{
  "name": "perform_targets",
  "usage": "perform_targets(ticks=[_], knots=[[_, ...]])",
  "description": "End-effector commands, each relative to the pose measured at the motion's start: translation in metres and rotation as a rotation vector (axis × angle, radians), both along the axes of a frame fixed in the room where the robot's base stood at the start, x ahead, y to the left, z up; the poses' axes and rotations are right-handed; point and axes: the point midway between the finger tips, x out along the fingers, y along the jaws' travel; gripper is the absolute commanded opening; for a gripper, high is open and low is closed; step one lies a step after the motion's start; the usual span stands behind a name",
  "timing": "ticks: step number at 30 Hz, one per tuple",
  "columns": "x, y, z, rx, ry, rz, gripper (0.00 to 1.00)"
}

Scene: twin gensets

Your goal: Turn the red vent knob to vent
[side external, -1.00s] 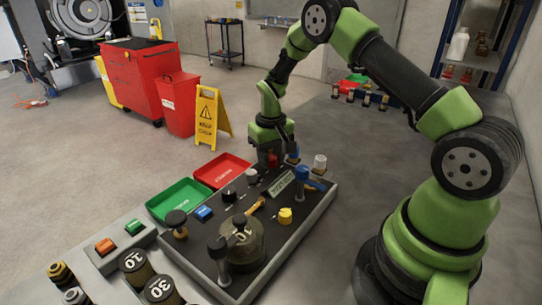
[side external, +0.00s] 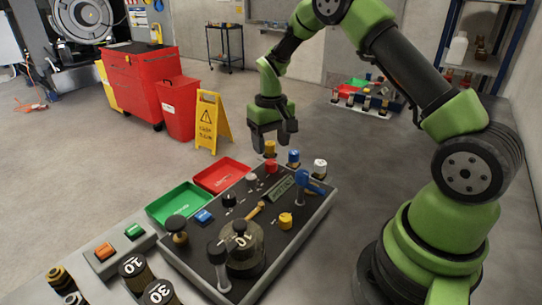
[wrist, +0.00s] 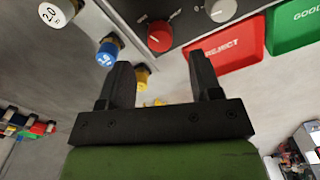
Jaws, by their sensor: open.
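The red vent knob (side external: 271,166) sits at the far end of the dark control panel (side external: 262,252), beside a grey knob. In the wrist view the red knob (wrist: 159,40) shows a short white pointer mark; I cannot read which label it points to. My gripper (side external: 273,138) is open and empty, raised above and beyond the panel's far edge. In the wrist view my gripper (wrist: 162,72) has its two fingers apart, with the red knob ahead of the gap and not touched.
Blue (side external: 293,157), yellow (side external: 270,148) and white-topped (side external: 319,167) fittings stand along the panel's far edge. Red (side external: 222,176) and green (side external: 180,203) trays lie left of it. A blue-handled valve (side external: 306,180) rises at the panel's right.

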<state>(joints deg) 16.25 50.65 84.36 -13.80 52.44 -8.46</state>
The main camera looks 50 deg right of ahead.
Motion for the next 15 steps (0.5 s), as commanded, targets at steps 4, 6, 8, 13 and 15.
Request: perform_targets(ticks=[4, 6, 8, 13, 15], knots=[[0.001, 0.000, 0.027, -0.002, -0.005, 0.001, 0.58], [0.001, 0.000, 0.035, -0.001, -0.004, 0.001, 0.58], [0.000, 0.000, 0.039, -0.002, -0.001, 0.001, 0.58], [0.000, 0.000, 0.044, 0.000, 0.001, 0.001, 0.58], [0.000, 0.000, 0.043, 0.000, 0.001, 0.001, 0.58]])
